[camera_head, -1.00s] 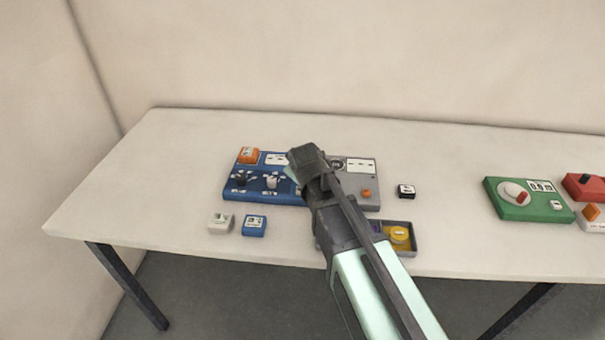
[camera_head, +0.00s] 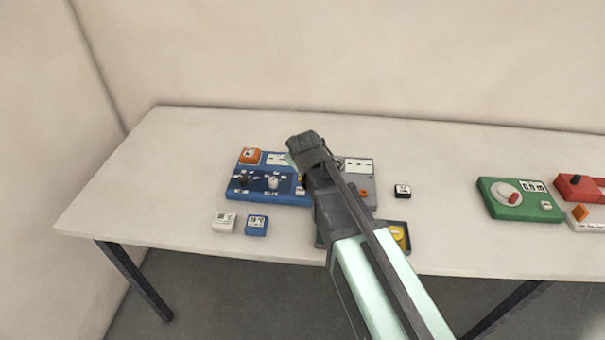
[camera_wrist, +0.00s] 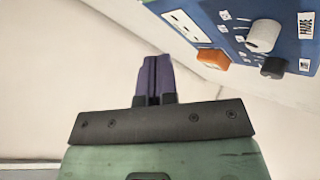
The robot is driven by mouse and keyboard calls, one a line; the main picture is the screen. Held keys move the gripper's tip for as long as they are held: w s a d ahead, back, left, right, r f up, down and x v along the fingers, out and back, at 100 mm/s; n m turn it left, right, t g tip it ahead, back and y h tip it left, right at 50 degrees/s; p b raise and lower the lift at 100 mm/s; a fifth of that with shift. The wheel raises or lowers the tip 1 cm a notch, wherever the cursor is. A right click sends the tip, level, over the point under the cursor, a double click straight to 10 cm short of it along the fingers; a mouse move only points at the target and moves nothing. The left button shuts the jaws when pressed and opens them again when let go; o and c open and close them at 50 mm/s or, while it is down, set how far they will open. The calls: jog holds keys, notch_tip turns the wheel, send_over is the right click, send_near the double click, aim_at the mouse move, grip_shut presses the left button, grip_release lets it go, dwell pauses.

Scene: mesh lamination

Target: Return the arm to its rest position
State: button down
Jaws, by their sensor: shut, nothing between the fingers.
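My gripper (camera_wrist: 154,80) shows in the wrist view as two dark purplish fingers pressed together with nothing between them. In the head view my arm reaches from the lower right up over the blue and grey panel board; its fingertips cannot be made out there. The blue panel (camera_head: 237,190) with dark and white knobs lies left of the arm. It also shows in the wrist view (camera_wrist: 230,25), at the upper right, apart from the fingers. The grey panel (camera_head: 366,198) beside it is partly hidden by my arm.
A small black-and-white block (camera_head: 402,191) and a dark tray (camera_head: 408,247) lie right of the arm. A green panel (camera_head: 491,207) stands farther right. The table's left part is clear.

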dwell(0.5)
jog(key=s+f+m+g, duration=0.1)
jog(key=s, duration=0.1)
jog(key=s+d+f+m+g, duration=0.1)
jog(key=s, duration=0.2)
jog(key=s+d+f+m+g, duration=0.1)
jog(key=s+g, duration=0.1)
jog(key=s, duration=0.1)
jog(key=shift+d+f+m, duration=0.1)
jog(key=shift+f+m, duration=0.25)
jog(key=shift+m, duration=0.05)
jog(key=s+d+m+g, duration=0.1)
jog(key=s, duration=0.2)
jog(key=s+d+f+m+g, duration=0.1)
jog(key=s+d, duration=0.1)
jog(key=s, duration=0.2)
jog(key=s+d+m+g, duration=0.1)
jog(key=s+d+g, duration=0.1)
jog(key=s, duration=0.2)
jog(key=shift+f+m, duration=0.25)
jog(key=shift+m, duration=0.15)
jog(key=shift+m+g, duration=0.6)
jog(key=shift+m, duration=0.1)
jog(key=s+d, duration=0.1)
jog(key=s, duration=0.1)
jog(key=s+d, duration=0.2)
jog(key=shift+d, duration=0.25)
jog(key=shift+w+d, duration=0.1)
jog(key=shift+d, duration=0.05)
jog(key=shift+w, duration=0.1)
